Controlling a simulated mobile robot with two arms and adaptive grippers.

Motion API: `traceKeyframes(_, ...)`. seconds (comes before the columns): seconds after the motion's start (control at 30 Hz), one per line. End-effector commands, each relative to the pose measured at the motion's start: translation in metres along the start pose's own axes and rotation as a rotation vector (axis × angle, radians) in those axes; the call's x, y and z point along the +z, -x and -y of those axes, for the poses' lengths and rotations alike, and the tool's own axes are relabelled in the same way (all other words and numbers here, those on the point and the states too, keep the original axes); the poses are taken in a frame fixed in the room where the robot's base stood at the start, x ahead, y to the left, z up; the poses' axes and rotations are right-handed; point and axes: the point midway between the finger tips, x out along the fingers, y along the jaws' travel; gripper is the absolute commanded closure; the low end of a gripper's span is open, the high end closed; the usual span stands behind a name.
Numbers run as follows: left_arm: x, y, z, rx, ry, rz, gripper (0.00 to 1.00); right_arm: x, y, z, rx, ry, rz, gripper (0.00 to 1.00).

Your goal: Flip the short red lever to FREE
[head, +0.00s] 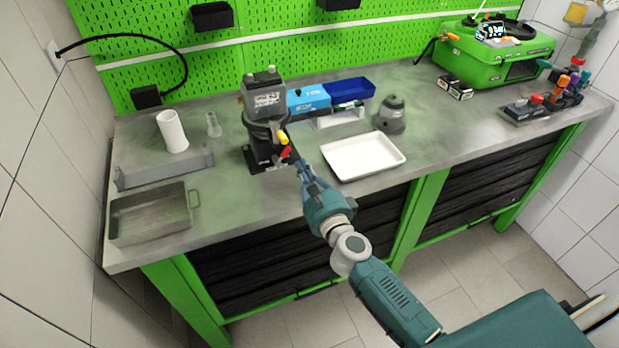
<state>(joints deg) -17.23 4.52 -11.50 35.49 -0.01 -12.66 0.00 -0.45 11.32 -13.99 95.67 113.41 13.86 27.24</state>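The short red lever (286,153) sits low on the front right of a dark grey pump unit (262,108) standing on the bench. A yellow lever (283,138) is just above it. My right gripper (299,166) reaches up from the lower right, and its tip is right beside the red lever. I cannot tell whether it touches the lever, and its fingers are too small to show whether they are open or shut. My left gripper is not in view.
A white tray (362,156) lies right of my gripper. A metal bin (150,216), a grey rail tray (165,170) and a white cylinder (172,132) stand on the left. Blue bins (348,92) and a grey canister (391,115) are behind. The bench front between bin and gripper is clear.

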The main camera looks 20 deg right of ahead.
Motion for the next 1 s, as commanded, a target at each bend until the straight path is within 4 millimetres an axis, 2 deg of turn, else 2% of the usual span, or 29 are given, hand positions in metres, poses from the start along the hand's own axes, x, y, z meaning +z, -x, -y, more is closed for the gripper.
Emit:
traceKeyframes(0.1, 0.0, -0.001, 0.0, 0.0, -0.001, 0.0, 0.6, 0.0, -0.018, 0.001, -0.002, 0.0, 0.0, 1.0)
traceKeyframes(0.27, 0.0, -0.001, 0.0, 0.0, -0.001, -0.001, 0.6, 0.0, -0.029, 0.0, 0.0, -0.001, 0.0, 1.0)
traceKeyframes(1.0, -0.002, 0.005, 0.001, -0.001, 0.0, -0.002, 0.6, 0.003, -0.03, 0.002, -0.001, 0.055, 0.0, 1.0)
